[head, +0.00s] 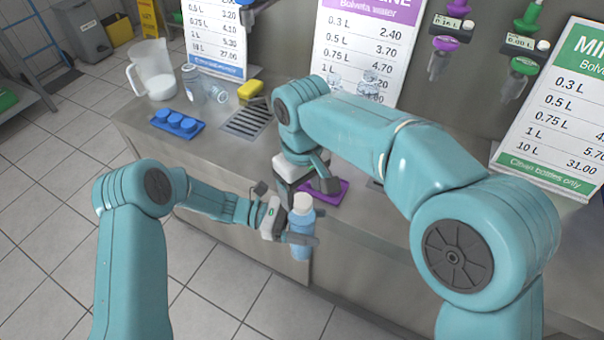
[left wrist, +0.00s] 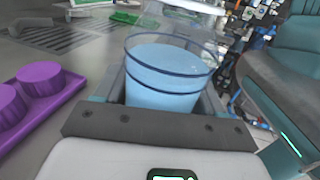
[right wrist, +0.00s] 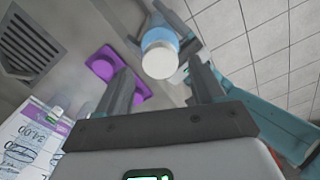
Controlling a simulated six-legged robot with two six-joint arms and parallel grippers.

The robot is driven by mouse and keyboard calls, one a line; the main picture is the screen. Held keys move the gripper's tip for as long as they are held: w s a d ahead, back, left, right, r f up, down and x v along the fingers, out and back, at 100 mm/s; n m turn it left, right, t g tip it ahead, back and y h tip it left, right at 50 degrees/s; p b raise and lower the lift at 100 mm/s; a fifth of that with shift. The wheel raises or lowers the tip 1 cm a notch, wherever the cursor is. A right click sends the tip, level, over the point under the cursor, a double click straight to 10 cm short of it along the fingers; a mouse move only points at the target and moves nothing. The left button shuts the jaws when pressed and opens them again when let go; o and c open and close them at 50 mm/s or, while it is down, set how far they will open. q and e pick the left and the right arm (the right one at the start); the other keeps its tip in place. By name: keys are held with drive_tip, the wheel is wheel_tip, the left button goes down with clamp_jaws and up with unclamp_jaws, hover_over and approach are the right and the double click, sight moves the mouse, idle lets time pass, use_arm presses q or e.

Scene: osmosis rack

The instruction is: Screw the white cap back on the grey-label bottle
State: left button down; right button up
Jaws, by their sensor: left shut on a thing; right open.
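The bottle (head: 301,237) is pale blue and see-through. My left gripper (head: 287,226) is shut on its body and holds it roughly upright in front of the counter edge. In the left wrist view the bottle (left wrist: 165,78) is between the jaws, its top out of frame. I cannot make out a grey label. The white cap (head: 302,201) is at the bottle's top; it also shows in the right wrist view (right wrist: 160,61). I cannot tell how tightly it sits. My right gripper (right wrist: 160,82) is open, its fingers apart on either side of the cap in its view, not visibly touching it.
A purple tray (head: 337,187) with purple caps lies on the counter close behind the bottle. A blue tray (head: 163,126) with blue caps, a jug (head: 155,78), a clear bottle (head: 193,85) and a yellow sponge (head: 250,89) stand farther left. Price boards line the back.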

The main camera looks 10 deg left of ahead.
drive_tip(key=shift+f, duration=1.2)
drive_tip(key=c, duration=1.1)
drive_tip(key=o, duration=1.2)
drive_tip(key=shift+r, duration=0.1)
wheel_tip(320, 180, up, 12)
drive_tip(key=shift+f, duration=0.1)
